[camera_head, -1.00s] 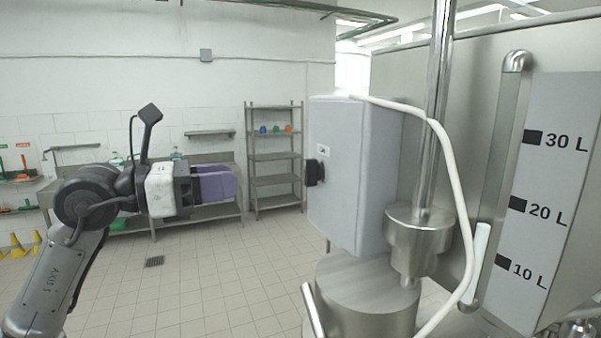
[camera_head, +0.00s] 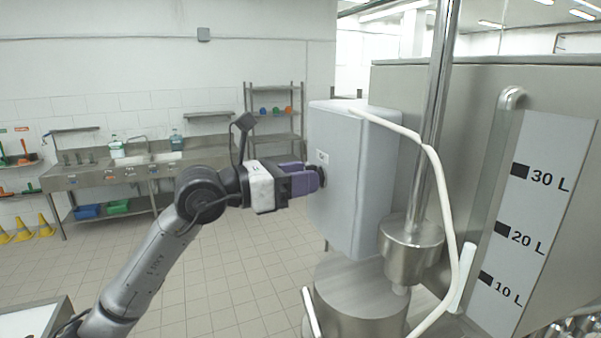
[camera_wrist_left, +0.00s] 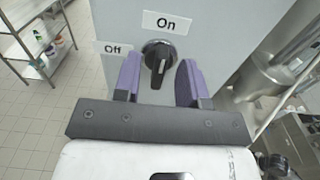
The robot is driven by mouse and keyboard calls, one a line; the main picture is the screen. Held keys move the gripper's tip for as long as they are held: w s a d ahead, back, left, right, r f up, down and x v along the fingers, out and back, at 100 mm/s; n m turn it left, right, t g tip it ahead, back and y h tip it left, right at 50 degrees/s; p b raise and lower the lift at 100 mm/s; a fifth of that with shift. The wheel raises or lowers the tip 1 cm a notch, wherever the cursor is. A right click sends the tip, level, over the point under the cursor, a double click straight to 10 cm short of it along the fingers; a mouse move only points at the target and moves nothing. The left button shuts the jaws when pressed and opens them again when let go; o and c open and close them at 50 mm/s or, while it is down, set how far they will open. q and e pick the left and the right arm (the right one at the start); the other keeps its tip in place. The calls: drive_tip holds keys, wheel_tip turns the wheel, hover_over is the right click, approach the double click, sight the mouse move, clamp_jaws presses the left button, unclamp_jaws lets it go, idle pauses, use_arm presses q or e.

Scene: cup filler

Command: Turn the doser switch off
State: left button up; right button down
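The doser box (camera_head: 352,185) is a light grey cabinet in the middle of the head view. Its switch is a black knob (camera_wrist_left: 158,58) on the side face, largely hidden by my fingers in the head view. In the left wrist view the knob's bar stands roughly upright, in line with the "On" label (camera_wrist_left: 167,23) above it. The "Off" label (camera_wrist_left: 116,49) is to its left. My left gripper (camera_head: 316,176) is open at the knob, its purple fingers on either side with visible gaps. My right gripper is not in view.
A steel pole (camera_head: 435,120) and a white hose (camera_head: 447,200) run right of the box, before a large tank (camera_head: 420,95) with litre marks. A steel cylinder (camera_head: 355,300) stands below. A sink counter (camera_head: 110,175) and shelving (camera_head: 275,125) are behind. Tiled floor is free at left.

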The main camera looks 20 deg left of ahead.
use_arm(q)
clamp_jaws()
idle(0.4)
drive_tip(key=shift+n, duration=0.3)
drive_tip(key=n+b, duration=0.2)
drive_tip(key=n, duration=0.3)
drive_tip(key=n+b, duration=0.2)
drive_tip(key=n, duration=0.4)
drive_tip(key=n+b, duration=0.2)
drive_tip(key=n, duration=0.4)
drive_tip(key=shift+w+a+f+b, duration=0.2)
drive_tip(key=shift+f+b, duration=0.05)
drive_tip(key=shift+b, duration=0.05)
drive_tip(key=shift+n, duration=0.3)
unclamp_jaws()
